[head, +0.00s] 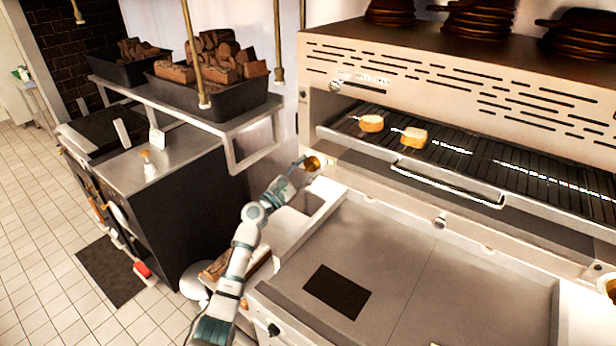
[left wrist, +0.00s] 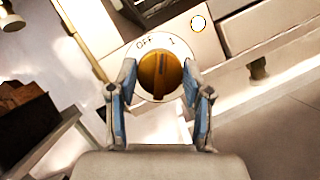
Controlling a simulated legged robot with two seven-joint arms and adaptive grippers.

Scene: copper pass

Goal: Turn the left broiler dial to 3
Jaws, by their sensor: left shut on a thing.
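The left broiler dial (head: 312,163) is a round brass-coloured knob low on the left end of the broiler front. In the left wrist view the dial (left wrist: 159,74) sits on a white disc marked OFF and 1, and its raised grip bar stands nearly upright in the picture. The 3 mark is not in sight. My left gripper (head: 303,165) is at the dial, and in the left wrist view its two blue-padded fingers (left wrist: 159,80) are closed around the dial from both sides. My right gripper is not in view.
The broiler (head: 450,85) holds two bread pieces (head: 413,138) on its grate. A flat griddle top (head: 420,265) with a dark square lies below. A metal shelf (head: 235,122) with trays of wood stands at the left. Another brass knob (head: 609,287) shows at the right edge.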

